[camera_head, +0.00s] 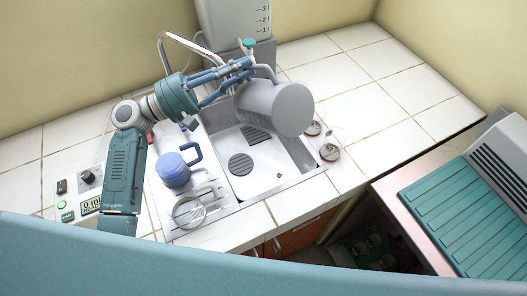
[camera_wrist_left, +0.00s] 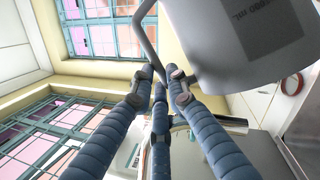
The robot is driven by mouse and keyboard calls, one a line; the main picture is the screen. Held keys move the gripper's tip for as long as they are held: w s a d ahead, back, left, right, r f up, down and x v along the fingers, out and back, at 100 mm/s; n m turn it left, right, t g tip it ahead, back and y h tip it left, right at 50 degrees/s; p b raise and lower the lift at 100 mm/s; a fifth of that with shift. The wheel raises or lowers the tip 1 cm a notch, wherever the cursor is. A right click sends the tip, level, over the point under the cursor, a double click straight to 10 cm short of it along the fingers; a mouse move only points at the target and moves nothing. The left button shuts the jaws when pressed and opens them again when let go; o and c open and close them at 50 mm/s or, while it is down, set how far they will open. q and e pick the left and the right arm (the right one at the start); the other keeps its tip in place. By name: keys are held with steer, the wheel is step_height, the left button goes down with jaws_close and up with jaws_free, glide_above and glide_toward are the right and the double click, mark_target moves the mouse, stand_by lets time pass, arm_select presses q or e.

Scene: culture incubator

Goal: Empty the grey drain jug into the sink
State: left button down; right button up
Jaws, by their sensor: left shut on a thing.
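The grey drain jug (camera_head: 278,106) is held in the air over the back of the sink (camera_head: 268,172) in the head view. It is tilted well over, with a plain round end towards the lower right. Its mouth is not clearly visible, and I see no liquid running out. My left gripper (camera_head: 247,70) is shut on the jug's handle, to the upper left of the jug's body. In the left wrist view the grey jug (camera_wrist_left: 245,45) fills the upper right, with dark print on its side. The fingers of my left gripper (camera_wrist_left: 160,80) meet at the handle. My right gripper is not in view.
A white graduated container (camera_head: 232,22) with a teal tap is behind. Small red-marked glass items (camera_head: 329,152) sit right of the sink. The tiled counter (camera_head: 400,90) is clear farther right.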

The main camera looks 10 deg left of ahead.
arm_select(q)
steer(key=shift+w+a+r, duration=0.15)
steer(key=shift+r, duration=0.1)
steer(key=shift+w+a+r+n+t+p, duration=0.15)
steer(key=shift+r+n+p, duration=0.1)
steer(key=shift+r+p, duration=0.2)
steer(key=shift+w+a+r+n+t+p, duration=0.1)
steer(key=shift+a+r+n+t+p, duration=0.05)
steer(key=shift+r+n+p, duration=0.2)
steer(key=shift+w+a+r+n+p, duration=0.2)
steer(key=shift+r+p, duration=0.15)
steer(key=shift+r, duration=0.15)
steer(key=shift+w+a+r+n+p, duration=0.1)
steer(key=shift+r+n+p, duration=0.15)
steer(key=shift+r, duration=0.2)
steer(key=shift+w+a+r+n+p, duration=0.15)
steer(key=shift+r+p, duration=0.25)
steer(key=shift+r, duration=0.1)
steer(key=shift+f, duration=0.1)
stand_by(0.5)
